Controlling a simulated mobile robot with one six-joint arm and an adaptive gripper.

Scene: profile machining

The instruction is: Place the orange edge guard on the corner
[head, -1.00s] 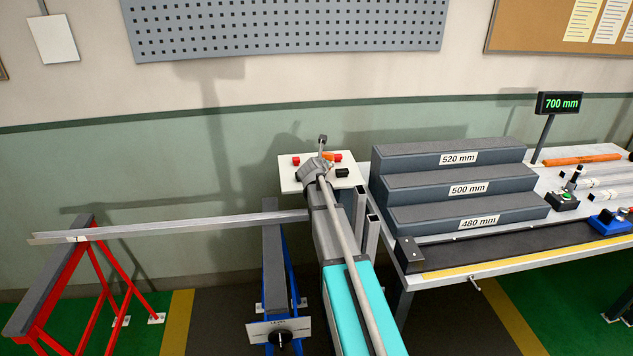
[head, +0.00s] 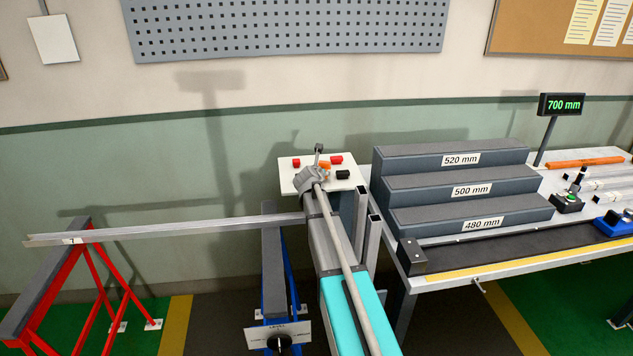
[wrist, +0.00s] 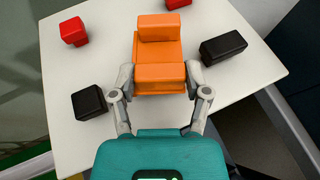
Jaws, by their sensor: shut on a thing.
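The orange edge guard (wrist: 159,50) is a stepped block held between the two fingertips of my gripper (wrist: 159,78) in the wrist view. It appears above the white board; whether it touches the board I cannot tell. In the head view only a small part of the orange edge guard (head: 325,166) shows beside my arm, which hides the rest. Which corner is meant cannot be told from these frames.
The white board (head: 311,184) carries two red blocks (wrist: 74,31) and two black blocks (wrist: 223,47). A long metal profile (head: 180,229) rests on the red stand (head: 88,270) and reaches towards the blue stand (head: 273,260). A stepped grey block (head: 450,185) stands on the bench right.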

